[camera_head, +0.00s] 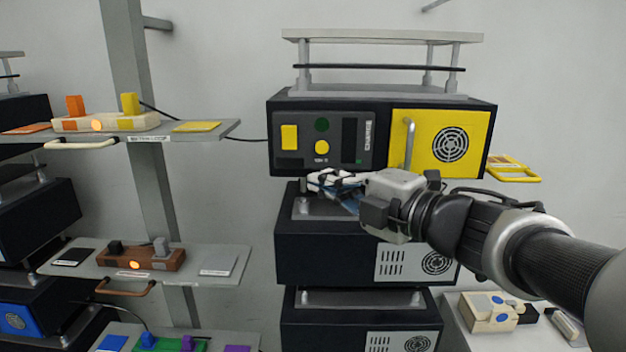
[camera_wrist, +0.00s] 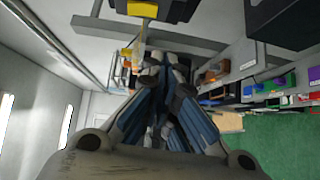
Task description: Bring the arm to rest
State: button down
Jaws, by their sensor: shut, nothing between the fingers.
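My gripper (camera_head: 335,184) is in front of the stacked dark units in the head view, just below the yellow-doored unit. My arm reaches in from the right edge. The fingers are together with nothing between them. In the wrist view the gripper (camera_wrist: 160,75) fills the lower middle, its blue-grey fingers closed towards each other. The yellow-doored charge unit (camera_head: 384,105) has a shut yellow door with a grey handle. The gripper appears to overlap the dark unit (camera_head: 330,248) below it; whether they touch cannot be told.
At left, a shelf (camera_head: 215,130) bears orange and yellow blocks, and a lower shelf (camera_head: 205,272) bears a brown lever block (camera_head: 150,258). A yellow tray (camera_head: 513,175) juts out at right. A beige box (camera_head: 490,312) sits on a white surface below my arm.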

jog(key=s+d+f+m+t+h+b, duration=0.1)
jog(key=s+d+f+m+h+b, duration=0.2)
jog(key=d+f+m+h+b, duration=0.35)
jog(key=s+d+f+m+t+h+b, duration=0.1)
jog(key=s+d+f+m+h+b, duration=0.15)
jog(key=d+f+m+h, duration=0.7)
jog(key=s+a+f+m+g+y+b, duration=0.2)
jog(key=s+f+m+g, duration=0.3)
jog(key=s+f, duration=0.5)
jog(key=s+a+f+m+g+y+b, duration=0.2)
jog(key=s+a+f+m+g+b, duration=0.1)
jog(key=s+f, duration=0.8)
notch_tip(320, 180, down, 2)
jog(key=shift+s+f+m+g+b, duration=0.15)
jog(key=shift+s+m+g+b, duration=0.15)
jog(key=shift+m+g+b, duration=0.7)
